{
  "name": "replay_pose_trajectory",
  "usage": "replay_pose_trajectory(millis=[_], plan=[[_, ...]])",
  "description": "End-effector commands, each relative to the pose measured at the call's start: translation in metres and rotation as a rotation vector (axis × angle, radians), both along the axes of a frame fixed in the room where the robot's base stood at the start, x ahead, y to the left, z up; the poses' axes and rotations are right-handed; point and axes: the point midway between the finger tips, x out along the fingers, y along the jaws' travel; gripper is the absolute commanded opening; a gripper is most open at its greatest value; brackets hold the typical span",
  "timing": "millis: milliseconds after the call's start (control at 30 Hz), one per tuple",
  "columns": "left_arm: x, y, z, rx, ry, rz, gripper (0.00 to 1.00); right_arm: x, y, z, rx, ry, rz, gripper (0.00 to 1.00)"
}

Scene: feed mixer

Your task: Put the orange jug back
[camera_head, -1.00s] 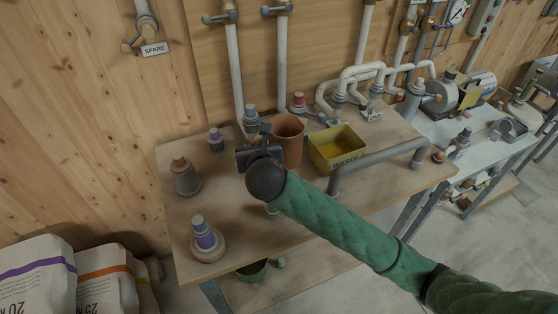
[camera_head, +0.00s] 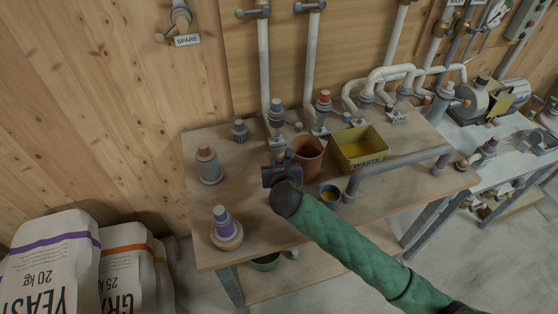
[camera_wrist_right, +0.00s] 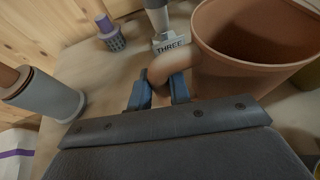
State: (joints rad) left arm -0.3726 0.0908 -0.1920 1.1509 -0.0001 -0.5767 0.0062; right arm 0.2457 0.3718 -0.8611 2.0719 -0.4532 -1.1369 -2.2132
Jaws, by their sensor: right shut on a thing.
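The orange jug (camera_head: 309,158) is a brown-orange open vessel at the middle of the wooden table, left of the yellow waste box. It looks upright. My right gripper (camera_head: 289,160) is at its left side. In the right wrist view, my right gripper (camera_wrist_right: 160,90) is shut on the handle of the jug (camera_wrist_right: 225,78), whose rim and inside show at upper right. A "THREE" tag (camera_wrist_right: 171,43) stands just behind the handle. I cannot tell whether the jug's base touches the table. My left gripper is out of view.
The yellow waste box (camera_head: 359,150) stands right of the jug. Pipe valves (camera_head: 276,118) rise behind. The left tabletop has free room.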

Motion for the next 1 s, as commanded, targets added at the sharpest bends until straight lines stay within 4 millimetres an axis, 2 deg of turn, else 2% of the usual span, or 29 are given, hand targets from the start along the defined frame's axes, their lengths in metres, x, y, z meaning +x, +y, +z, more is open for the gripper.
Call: replay_pose_trajectory(millis=[333,367,467,833,933,1000], plan=[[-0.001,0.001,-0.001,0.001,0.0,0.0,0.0,0.0,0.0,-0.002,0.0,-0.001,0.0,0.0],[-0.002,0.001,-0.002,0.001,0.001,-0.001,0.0,0.0,0.0,-0.003,0.0,-0.001,0.0,0.21],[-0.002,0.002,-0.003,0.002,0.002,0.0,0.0,0.0,0.0,-0.003,0.0,-0.001,0.001,0.41],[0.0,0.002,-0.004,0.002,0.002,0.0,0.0,0.0,0.0,0.0,0.001,-0.002,0.0,0.41],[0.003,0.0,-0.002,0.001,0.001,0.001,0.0,-0.009,-0.001,0.002,0.001,-0.002,0.002,0.41],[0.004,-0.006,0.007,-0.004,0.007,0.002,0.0,-0.019,-0.002,0.005,0.001,-0.002,0.002,0.41]])
